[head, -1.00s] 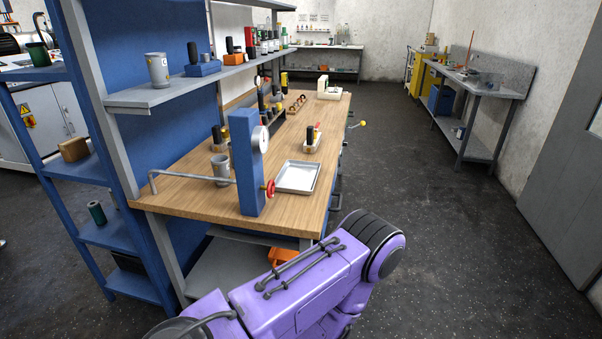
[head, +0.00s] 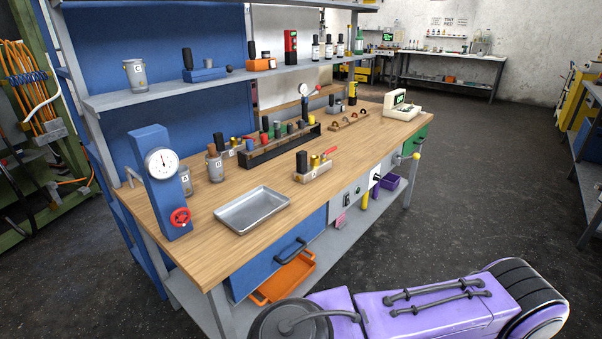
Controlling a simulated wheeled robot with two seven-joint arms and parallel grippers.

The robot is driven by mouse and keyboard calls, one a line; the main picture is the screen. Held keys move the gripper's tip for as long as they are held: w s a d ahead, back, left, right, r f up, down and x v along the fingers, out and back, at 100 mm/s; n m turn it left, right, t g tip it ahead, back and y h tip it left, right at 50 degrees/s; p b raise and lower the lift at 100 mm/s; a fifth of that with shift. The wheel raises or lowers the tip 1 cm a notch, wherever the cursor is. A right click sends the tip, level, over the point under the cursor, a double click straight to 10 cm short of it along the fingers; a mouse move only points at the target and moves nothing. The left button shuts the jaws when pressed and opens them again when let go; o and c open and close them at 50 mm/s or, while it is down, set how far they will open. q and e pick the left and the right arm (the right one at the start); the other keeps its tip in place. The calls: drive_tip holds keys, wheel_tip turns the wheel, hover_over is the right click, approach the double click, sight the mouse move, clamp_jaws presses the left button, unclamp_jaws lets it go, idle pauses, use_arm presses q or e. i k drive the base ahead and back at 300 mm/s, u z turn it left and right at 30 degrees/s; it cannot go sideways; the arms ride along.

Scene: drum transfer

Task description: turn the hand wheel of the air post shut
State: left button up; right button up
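The air post (head: 158,206) is a blue upright block at the near left end of the wooden workbench. A round white dial gauge (head: 162,163) is on its upper front. The red hand wheel (head: 180,217) sits low on its front face, above the bench top. Its turned position cannot be read. Neither gripper shows in the head view. A purple arm link of mine crosses the bottom right, apart from the bench.
On the workbench (head: 230,252) stand a metal tray (head: 252,209), a small block with a red lever (head: 313,167), grey canisters (head: 214,165) and a long rack (head: 279,145). An orange bin (head: 285,279) is below. Dark floor right of the bench is clear.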

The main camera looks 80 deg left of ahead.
sight(179, 216)
drive_tip(key=z, duration=0.05)
drive_tip(key=i, duration=0.4)
drive_tip(key=u, duration=3.6)
